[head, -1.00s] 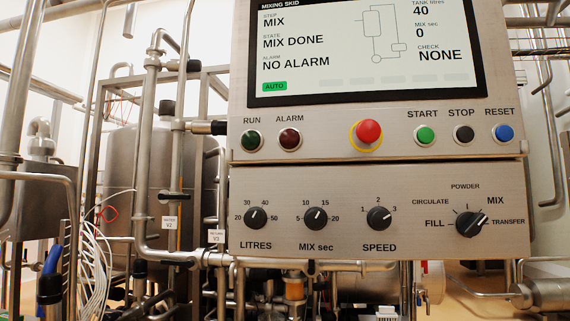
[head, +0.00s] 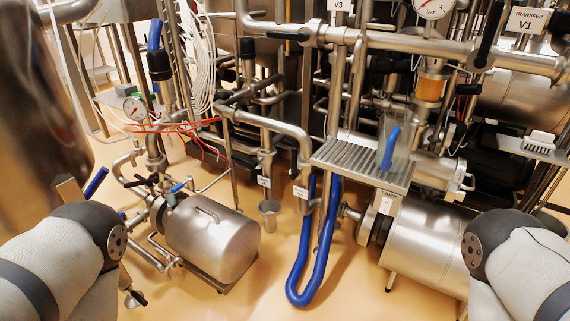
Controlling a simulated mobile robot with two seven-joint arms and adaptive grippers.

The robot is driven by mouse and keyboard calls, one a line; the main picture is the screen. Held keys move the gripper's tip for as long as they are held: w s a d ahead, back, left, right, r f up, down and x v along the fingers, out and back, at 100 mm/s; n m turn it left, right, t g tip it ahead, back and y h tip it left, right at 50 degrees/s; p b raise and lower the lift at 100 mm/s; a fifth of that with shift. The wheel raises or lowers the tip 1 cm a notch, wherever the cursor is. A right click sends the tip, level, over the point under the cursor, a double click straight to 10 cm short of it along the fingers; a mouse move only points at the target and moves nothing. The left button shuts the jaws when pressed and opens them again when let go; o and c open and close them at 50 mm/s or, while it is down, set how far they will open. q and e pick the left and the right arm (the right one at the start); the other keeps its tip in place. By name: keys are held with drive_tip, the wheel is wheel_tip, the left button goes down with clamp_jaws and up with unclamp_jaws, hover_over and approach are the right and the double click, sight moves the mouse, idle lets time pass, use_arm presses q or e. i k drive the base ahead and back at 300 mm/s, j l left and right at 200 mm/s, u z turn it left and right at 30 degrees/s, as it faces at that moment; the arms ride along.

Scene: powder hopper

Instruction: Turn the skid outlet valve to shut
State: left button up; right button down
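No label in view reads as the skid outlet valve, so I cannot tell which valve it is. In the head view a black lever (head: 288,36) lies along the upper pipe, left of the V3 tag (head: 339,5). Another black lever (head: 488,38) stands steeply beside the tag reading TRANSFER V1 (head: 526,19). Lower down, two small white tags (head: 264,181) (head: 300,192) hang near pipe ends, too small to read. Links of my arms show at the lower left and lower right. Neither gripper is in view.
A blue hose (head: 296,284) loops down to the floor below a slatted drip tray (head: 345,156). A clear vessel (head: 398,130) stands on the tray. Steel cylinders sit left (head: 213,240) and right (head: 430,245). A small cup (head: 269,210) is between. Floor is clear in front.

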sight(294, 176)
drive_tip(key=i+j, duration=0.7)
drive_tip(key=j, duration=0.15)
drive_tip(key=i+j, duration=0.65)
drive_tip(key=j, duration=0.15)
drive_tip(key=j+u, duration=0.05)
